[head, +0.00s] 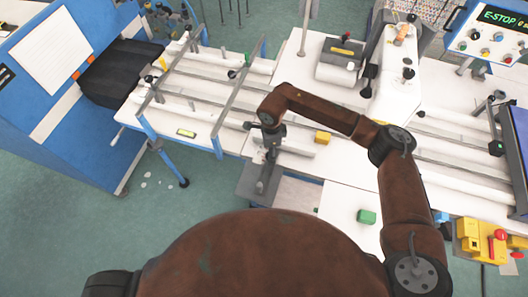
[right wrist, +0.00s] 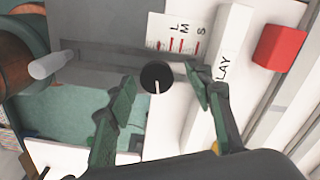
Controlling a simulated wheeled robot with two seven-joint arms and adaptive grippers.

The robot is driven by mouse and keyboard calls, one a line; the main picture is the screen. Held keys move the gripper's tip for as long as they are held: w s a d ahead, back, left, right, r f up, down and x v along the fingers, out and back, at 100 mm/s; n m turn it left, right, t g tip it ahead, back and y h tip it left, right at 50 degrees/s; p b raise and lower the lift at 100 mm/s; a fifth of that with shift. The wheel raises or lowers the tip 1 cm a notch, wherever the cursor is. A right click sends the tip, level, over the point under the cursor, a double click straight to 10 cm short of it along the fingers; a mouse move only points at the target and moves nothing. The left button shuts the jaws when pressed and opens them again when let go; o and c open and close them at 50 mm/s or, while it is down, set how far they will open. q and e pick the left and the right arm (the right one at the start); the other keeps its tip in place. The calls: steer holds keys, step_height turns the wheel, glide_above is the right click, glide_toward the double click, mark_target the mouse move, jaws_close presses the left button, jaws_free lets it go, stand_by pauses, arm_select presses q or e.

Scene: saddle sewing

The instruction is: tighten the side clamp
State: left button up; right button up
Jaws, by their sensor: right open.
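A round black knob with a white pointer line (right wrist: 156,76), apparently the side clamp's, shows in the right wrist view. It stands over a grey plate (right wrist: 100,72) near a white scale marked S, M and L (right wrist: 172,33). My right gripper (right wrist: 160,82) is open, with one finger on each side of the knob and visible gaps; I cannot tell its height relative to it. In the head view my right gripper (head: 268,143) points down at the grey fixture (head: 258,186) on the table's front edge and hides part of it. My left gripper is out of view.
A white bar lettered "LAY" (right wrist: 217,75) and a red block (right wrist: 280,47) lie right of the knob. A grey cylinder (right wrist: 50,65) lies left. In the head view a yellow block (head: 322,137) and a green block (head: 366,216) sit nearby. Rails (head: 205,98) run behind left.

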steer(key=shift+f, duration=0.3)
steer(key=shift+c, duration=0.6)
